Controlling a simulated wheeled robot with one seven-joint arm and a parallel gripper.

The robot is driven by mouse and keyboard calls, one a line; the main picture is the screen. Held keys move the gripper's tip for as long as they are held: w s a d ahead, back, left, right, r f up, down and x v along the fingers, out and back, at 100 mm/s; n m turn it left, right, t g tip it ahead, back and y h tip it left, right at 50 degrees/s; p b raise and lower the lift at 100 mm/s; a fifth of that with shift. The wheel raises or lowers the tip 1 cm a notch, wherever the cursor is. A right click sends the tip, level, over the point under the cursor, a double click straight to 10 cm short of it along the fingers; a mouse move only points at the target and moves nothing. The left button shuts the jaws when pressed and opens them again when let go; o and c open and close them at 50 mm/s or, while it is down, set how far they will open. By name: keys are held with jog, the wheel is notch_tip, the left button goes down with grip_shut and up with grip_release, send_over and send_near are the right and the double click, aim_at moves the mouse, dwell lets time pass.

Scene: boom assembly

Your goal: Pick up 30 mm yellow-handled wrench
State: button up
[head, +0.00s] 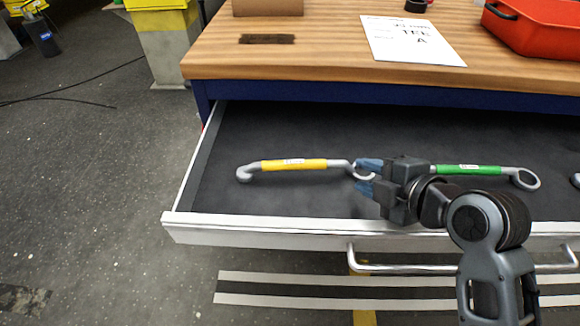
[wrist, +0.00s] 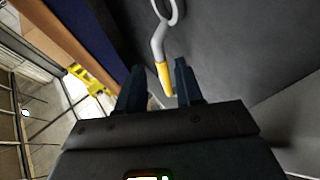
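The yellow-handled wrench (head: 294,165) lies in the open drawer, its handle running left to right. Its bent grey end is at the left and its other end reaches my gripper (head: 363,177). The blue fingers are apart, one on the far side and one on the near side of that right end. In the wrist view the wrench's yellow handle (wrist: 164,78) shows between the spread fingers of my gripper (wrist: 158,68), with a grey ring end above. Contact cannot be told. The size on the wrench label is too small to read.
A green-handled wrench (head: 465,169) lies right of my gripper in the drawer (head: 230,203). Another grey piece shows at the right edge. The wooden tabletop (head: 330,40) behind holds a printed sheet (head: 412,42) and a red bin (head: 535,30). The drawer's left part is clear.

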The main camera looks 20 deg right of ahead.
aim_at(341, 165)
jog(key=shift+x, duration=1.9)
jog(key=p+x, duration=0.1)
jog(key=x, duration=0.3)
jog(key=shift+w+r, duration=0.15)
jog(key=shift+w, duration=0.05)
grip_shut()
